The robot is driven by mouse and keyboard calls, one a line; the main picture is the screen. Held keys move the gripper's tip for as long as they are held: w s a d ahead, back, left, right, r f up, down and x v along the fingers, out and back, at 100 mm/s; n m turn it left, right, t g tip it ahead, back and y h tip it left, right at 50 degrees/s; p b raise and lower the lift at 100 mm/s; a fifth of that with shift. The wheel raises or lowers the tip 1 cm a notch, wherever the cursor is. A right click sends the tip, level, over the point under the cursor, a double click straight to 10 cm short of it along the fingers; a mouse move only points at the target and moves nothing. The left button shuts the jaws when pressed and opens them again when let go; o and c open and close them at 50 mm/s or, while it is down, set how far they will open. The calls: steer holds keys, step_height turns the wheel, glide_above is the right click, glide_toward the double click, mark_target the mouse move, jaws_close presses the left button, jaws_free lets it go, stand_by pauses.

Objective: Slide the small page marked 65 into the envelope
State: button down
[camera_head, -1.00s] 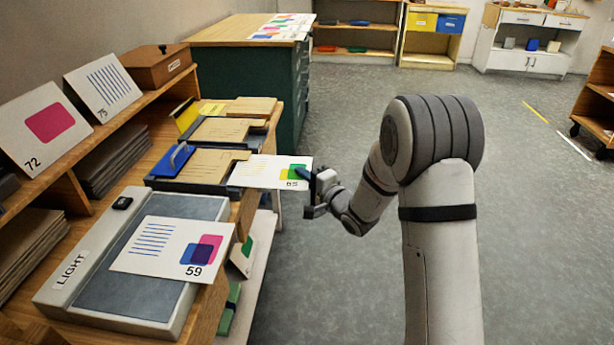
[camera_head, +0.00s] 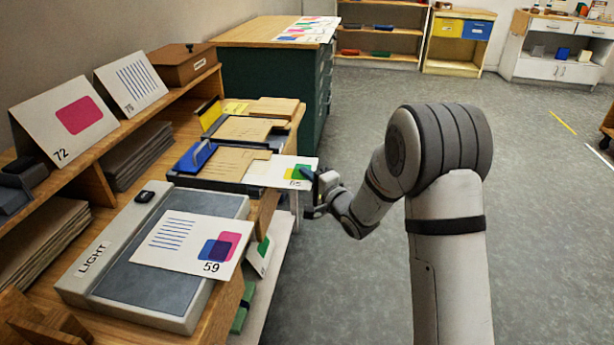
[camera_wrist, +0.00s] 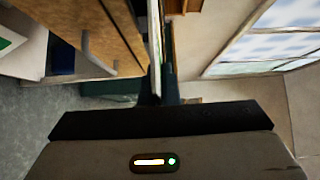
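In the wrist view the page (camera_wrist: 155,45) shows nearly edge-on between my fingers (camera_wrist: 165,88).
A blue handled block (camera_head: 195,157) sits on the tray's left side. Another tan envelope (camera_head: 246,129) lies behind. The light box (camera_head: 112,258) bearing page 59 (camera_head: 190,243) is nearer. A green cabinet (camera_head: 265,85) stands beyond; the floor to the right is open.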

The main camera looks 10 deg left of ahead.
mark_target(281, 173)
steer(key=shift+a, duration=0.15)
steer(key=shift+w+a+b, duration=0.15)
steer(key=shift+a+b, duration=0.45)
steer(key=shift+a, duration=2.8)
steer(key=shift+a, duration=0.1)
